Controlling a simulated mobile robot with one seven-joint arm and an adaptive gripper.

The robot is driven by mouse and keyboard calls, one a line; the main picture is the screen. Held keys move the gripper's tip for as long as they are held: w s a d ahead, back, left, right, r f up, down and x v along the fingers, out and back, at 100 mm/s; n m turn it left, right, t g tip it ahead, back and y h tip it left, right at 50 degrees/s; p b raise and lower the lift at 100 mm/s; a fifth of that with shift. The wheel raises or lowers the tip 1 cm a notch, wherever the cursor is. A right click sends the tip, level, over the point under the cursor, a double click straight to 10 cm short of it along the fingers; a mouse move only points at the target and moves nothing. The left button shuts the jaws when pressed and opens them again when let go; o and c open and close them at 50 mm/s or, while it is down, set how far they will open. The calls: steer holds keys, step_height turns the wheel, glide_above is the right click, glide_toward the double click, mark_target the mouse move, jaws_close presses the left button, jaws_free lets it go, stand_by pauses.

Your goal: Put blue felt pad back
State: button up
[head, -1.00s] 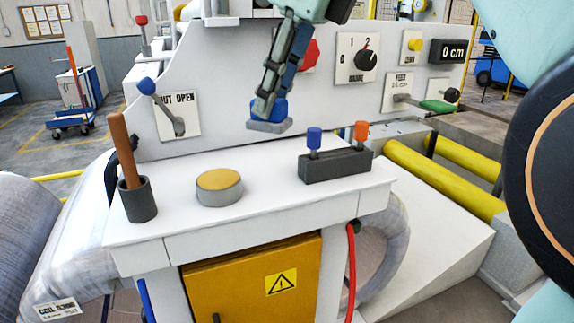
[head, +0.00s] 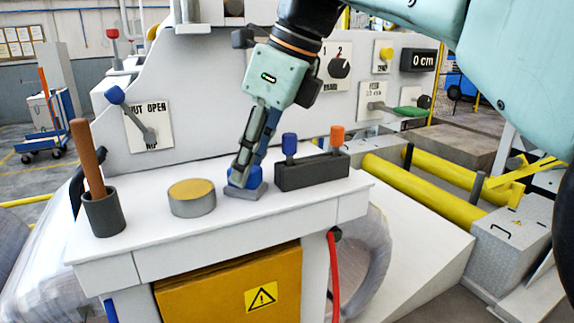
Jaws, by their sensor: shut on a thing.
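My gripper (head: 240,178) is shut on the blue felt pad (head: 237,190), which has a blue knob on a flat grey base. The pad is low over the white worktop, its base at or just above the surface; I cannot tell if it touches. It sits between the round tin with a yellow top (head: 192,198) on its left and the dark holder block (head: 312,171) on its right. The fingers hide part of the knob.
The holder block carries a blue-topped peg (head: 289,147) and an orange-topped peg (head: 337,137). A dark cup (head: 104,215) with a wooden handle stands at the left of the worktop (head: 235,220). The machine panel with levers and knobs rises behind. The worktop's front strip is clear.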

steer(key=o, duration=1)
steer(key=shift+r, duration=0.1)
steer(key=p+v, duration=0.2)
steer(key=v, duration=0.9)
steer(key=shift+d+r+p, duration=0.2)
steer(key=shift+r+p, duration=0.1)
steer(key=shift+r, duration=0.1)
